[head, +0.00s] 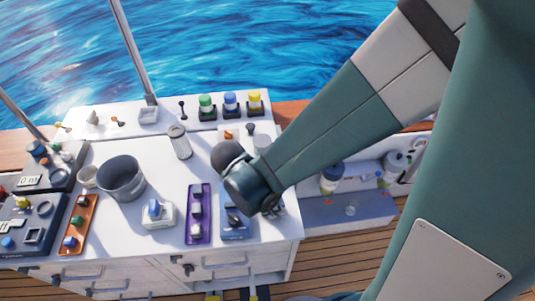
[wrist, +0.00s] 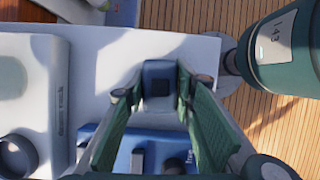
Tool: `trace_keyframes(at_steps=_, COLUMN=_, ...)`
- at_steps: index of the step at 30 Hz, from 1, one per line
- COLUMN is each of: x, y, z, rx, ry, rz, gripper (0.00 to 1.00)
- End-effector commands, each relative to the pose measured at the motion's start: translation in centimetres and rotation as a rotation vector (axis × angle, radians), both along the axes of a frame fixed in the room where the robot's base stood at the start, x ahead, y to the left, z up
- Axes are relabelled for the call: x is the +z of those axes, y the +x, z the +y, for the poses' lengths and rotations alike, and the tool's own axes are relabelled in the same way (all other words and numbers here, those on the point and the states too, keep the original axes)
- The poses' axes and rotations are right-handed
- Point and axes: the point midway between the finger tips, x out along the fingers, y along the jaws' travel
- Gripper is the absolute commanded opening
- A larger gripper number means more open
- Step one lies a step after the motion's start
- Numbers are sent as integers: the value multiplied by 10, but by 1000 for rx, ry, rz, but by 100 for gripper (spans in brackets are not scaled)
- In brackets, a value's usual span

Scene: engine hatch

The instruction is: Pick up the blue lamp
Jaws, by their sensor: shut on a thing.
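My gripper (wrist: 159,88) is shut on a small dark-blue block (wrist: 160,70) with a dark square on its face, in the wrist view. I cannot tell whether this block is a lamp. A blue tray (wrist: 125,145) with dark parts lies below the fingers. In the head view that blue tray (head: 236,231) is at the worktop's front right, and my wrist hides most of the gripper. A blue-capped lamp (head: 230,98) on a black base stands on the back ledge, between a green lamp (head: 206,101) and a yellow lamp (head: 254,97), away from my gripper.
A purple tray (head: 198,213), a white box with a blue knob (head: 158,215), a grey bucket (head: 122,180) and an orange tray (head: 78,225) stand left of my gripper. A grey cylinder (head: 180,142) stands farther back. Wooden deck (head: 345,245) lies beyond the worktop's right edge.

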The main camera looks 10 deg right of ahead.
Motion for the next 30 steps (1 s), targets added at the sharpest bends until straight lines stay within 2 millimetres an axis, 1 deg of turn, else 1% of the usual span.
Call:
trace_keyframes(at_steps=5, x=5, y=0, z=0, rx=0, ry=0, rz=0, gripper=12)
trace_keyframes(at_steps=11, x=17, y=0, z=0, rx=0, ry=0, rz=0, gripper=12)
trace_keyframes(at_steps=30, x=85, y=0, z=0, rx=0, ry=0, rz=0, gripper=12)
